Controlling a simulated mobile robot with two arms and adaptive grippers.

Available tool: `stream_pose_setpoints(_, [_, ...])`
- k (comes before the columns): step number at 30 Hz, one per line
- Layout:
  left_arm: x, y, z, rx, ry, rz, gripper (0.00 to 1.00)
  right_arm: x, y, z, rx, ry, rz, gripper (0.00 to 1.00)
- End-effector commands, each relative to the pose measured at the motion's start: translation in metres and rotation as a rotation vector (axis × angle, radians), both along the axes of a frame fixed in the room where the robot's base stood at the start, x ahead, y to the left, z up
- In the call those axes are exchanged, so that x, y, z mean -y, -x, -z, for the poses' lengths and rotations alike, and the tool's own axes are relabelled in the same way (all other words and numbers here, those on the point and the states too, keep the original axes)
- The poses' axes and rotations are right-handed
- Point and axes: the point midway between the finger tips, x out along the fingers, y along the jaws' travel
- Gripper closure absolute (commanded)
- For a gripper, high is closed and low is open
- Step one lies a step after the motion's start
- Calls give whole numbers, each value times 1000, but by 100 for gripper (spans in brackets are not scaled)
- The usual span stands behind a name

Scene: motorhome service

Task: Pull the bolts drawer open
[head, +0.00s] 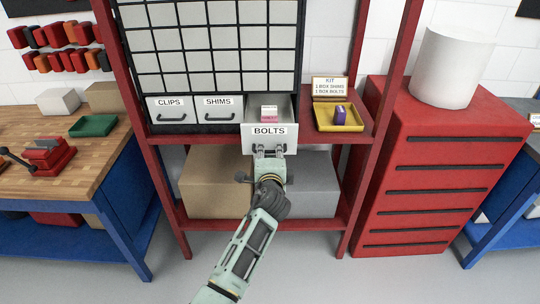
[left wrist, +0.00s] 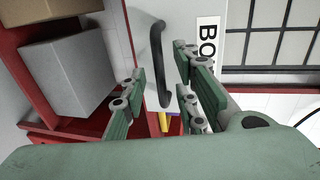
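The BOLTS drawer (head: 262,140) is pulled out from the cabinet, its front standing forward of the CLIPS and SHIMS drawers. A small white and pink box (head: 268,113) shows inside it. My left gripper (head: 269,152) is at the drawer's front, below the label. In the left wrist view, the dark curved handle (left wrist: 158,60) lies between the spread fingers of my left gripper (left wrist: 160,95), with gaps on both sides. Part of the BOLTS label (left wrist: 207,40) shows there too. My right gripper is not in view.
The CLIPS drawer (head: 171,110) and SHIMS drawer (head: 217,109) are shut. A yellow tray (head: 325,124) with a purple box (head: 340,117) stands right of the drawer. Cardboard (head: 215,185) and grey (head: 314,184) boxes sit below. A red cabinet (head: 428,150) stands right.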

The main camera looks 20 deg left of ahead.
Motion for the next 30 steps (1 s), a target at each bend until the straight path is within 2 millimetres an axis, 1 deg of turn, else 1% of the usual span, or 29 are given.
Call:
stream_pose_setpoints(4, [0,1,0,0,0,0,72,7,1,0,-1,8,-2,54])
stream_pose_setpoints(8, [2,8,0,-1,1,1,72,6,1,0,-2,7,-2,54])
stream_pose_setpoints(11, [6,19,-3,0,2,1,72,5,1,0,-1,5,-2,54])
stream_pose_setpoints(21, [23,79,-16,-1,1,1,72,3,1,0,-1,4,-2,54])
stream_pose_setpoints(24, [27,94,-20,-1,0,1,72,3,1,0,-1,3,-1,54])
stream_pose_setpoints(27, [30,104,-22,0,1,0,72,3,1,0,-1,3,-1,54])
stream_pose_setpoints(30, [32,111,-24,-1,1,1,72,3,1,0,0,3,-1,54])
